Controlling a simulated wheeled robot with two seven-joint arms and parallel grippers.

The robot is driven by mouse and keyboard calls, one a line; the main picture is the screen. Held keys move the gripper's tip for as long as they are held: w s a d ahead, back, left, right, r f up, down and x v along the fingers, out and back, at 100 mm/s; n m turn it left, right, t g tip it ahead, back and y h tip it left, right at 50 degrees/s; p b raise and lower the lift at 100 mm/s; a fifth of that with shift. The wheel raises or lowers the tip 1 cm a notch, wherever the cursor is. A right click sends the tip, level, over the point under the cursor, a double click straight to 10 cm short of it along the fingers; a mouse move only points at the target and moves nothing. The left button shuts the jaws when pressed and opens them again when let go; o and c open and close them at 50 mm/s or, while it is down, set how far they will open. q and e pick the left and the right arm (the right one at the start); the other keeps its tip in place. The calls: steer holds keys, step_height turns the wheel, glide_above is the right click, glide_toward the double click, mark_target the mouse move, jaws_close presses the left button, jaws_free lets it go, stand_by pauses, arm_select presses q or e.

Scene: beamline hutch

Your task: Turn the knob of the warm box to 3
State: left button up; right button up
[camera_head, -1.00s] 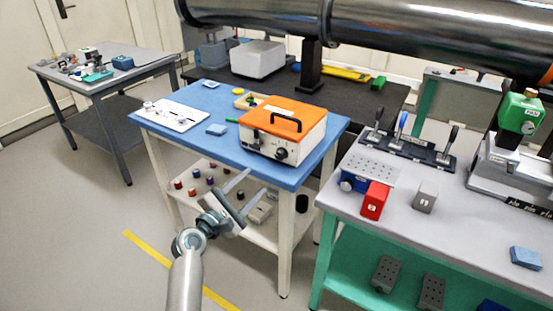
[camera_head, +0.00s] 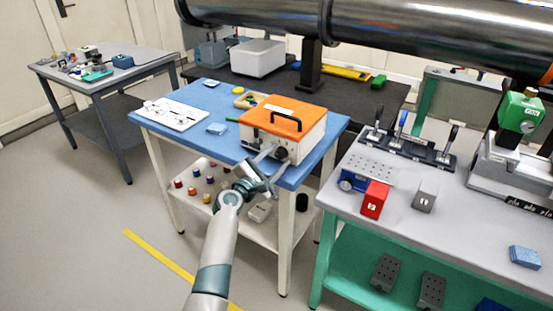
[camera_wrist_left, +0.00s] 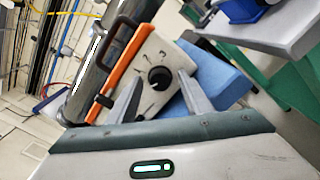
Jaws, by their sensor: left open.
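The warm box (camera_head: 312,139) is white with an orange lid (camera_head: 290,113) and a black handle, and sits on the blue table top. Its round black knob (camera_wrist_left: 159,79) is on the front face, with small digits around it in the left wrist view. I cannot tell surely which digit the knob points to. My left gripper (camera_head: 271,158) is open in front of that face. In the wrist view its fingers stand on either side of the knob; whether they touch it is unclear. In the head view the gripper partly covers the knob. My right gripper is not in view.
The blue table (camera_head: 186,95) also holds a white board (camera_head: 168,115), a small blue block (camera_head: 216,129) and a wooden tray. A grey bench (camera_head: 395,220) with a red block (camera_head: 374,200) stands close on the right. Coloured pieces lie on the shelf below.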

arm_select(q)
steer(key=shift+w, duration=0.1)
steer(key=c, duration=1.1)
steer(key=shift+o, duration=0.2)
